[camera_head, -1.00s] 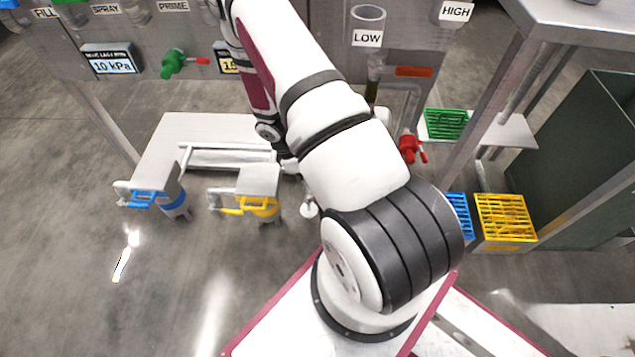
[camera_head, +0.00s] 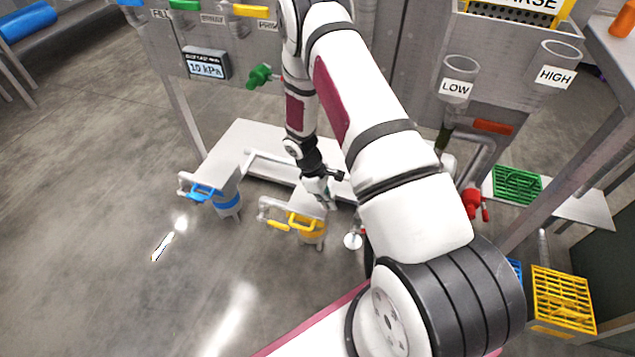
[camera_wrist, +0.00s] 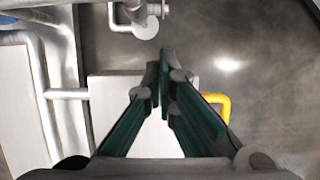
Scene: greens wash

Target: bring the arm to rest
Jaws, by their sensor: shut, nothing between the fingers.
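My gripper (camera_head: 323,200) hangs pointing down in the head view, below the bent white and maroon arm, over the low white platform near the yellow-handled valve (camera_head: 305,226). In the wrist view my gripper (camera_wrist: 160,68) shows its dark green fingers together at the tips, with nothing between them. Below the fingers is a pale flat surface (camera_wrist: 108,95), and the valve's yellow handle (camera_wrist: 222,104) shows just right of them. The fingers appear apart from these, though the exact height cannot be told.
A blue-handled valve (camera_head: 222,195) stands to the left. The grey panel behind carries a pressure display (camera_head: 207,66), a green valve (camera_head: 260,75) and LOW and HIGH cups. A red valve (camera_head: 474,203), a green crate (camera_head: 517,185) and a yellow crate (camera_head: 562,298) are right. Floor at left is clear.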

